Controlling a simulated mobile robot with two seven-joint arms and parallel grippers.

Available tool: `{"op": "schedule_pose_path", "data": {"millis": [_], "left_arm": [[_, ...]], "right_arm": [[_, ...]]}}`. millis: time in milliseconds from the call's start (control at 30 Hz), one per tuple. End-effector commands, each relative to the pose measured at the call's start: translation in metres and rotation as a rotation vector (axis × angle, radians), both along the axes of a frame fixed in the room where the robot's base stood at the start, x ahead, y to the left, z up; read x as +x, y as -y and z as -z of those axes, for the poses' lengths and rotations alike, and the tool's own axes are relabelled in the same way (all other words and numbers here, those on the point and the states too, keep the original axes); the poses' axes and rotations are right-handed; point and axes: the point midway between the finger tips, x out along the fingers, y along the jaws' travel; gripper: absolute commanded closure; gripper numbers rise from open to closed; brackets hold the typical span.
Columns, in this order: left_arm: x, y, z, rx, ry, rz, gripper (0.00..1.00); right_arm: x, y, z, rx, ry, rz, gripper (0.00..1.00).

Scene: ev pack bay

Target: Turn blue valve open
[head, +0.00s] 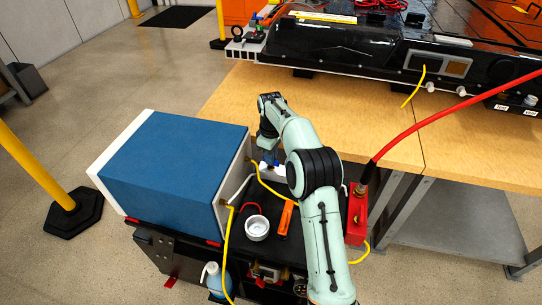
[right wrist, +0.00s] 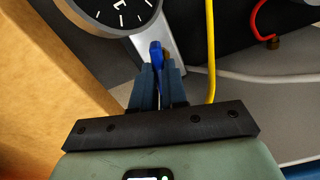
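The blue valve handle (right wrist: 156,54) stands up from a pale metal block (right wrist: 172,42) in the right wrist view. In the head view a bit of blue (head: 271,157) shows at the valve, mostly hidden by my right arm. My right gripper (right wrist: 157,72) has its two dark blue fingers close on either side of the handle, with no clear gap, and appears shut on it. My left gripper is not in view.
A round gauge (right wrist: 118,10) is close to the right fingertips. A yellow hose (right wrist: 210,50) runs just right of them. A wooden bench (head: 240,95) lies behind.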

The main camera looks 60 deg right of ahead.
Motion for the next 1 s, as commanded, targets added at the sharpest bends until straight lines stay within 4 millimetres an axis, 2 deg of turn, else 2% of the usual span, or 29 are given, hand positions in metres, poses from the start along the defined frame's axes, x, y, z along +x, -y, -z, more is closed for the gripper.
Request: {"op": "schedule_pose_path", "data": {"millis": [167, 400, 767, 800, 867, 1000], "left_arm": [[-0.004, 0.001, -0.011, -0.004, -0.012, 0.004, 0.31], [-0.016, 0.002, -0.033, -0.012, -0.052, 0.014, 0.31], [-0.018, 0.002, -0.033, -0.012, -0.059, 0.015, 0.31], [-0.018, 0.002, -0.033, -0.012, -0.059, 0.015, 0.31], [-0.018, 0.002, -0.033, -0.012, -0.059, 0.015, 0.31], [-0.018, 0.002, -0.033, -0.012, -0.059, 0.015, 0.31]], "right_arm": [[0.0, -0.001, -0.003, 0.003, 0.0, -0.05, 1.0], [0.0, 0.0, -0.004, 0.003, 0.0, -0.226, 1.0], [0.0, 0.0, -0.001, -0.001, 0.0, -0.267, 1.0], [0.0, 0.0, -0.001, -0.001, 0.0, -0.267, 0.81], [0.0, 0.0, -0.001, -0.001, 0.0, -0.266, 0.62], [0.0, 0.0, -0.001, 0.0, 0.0, -0.265, 0.62]]}}
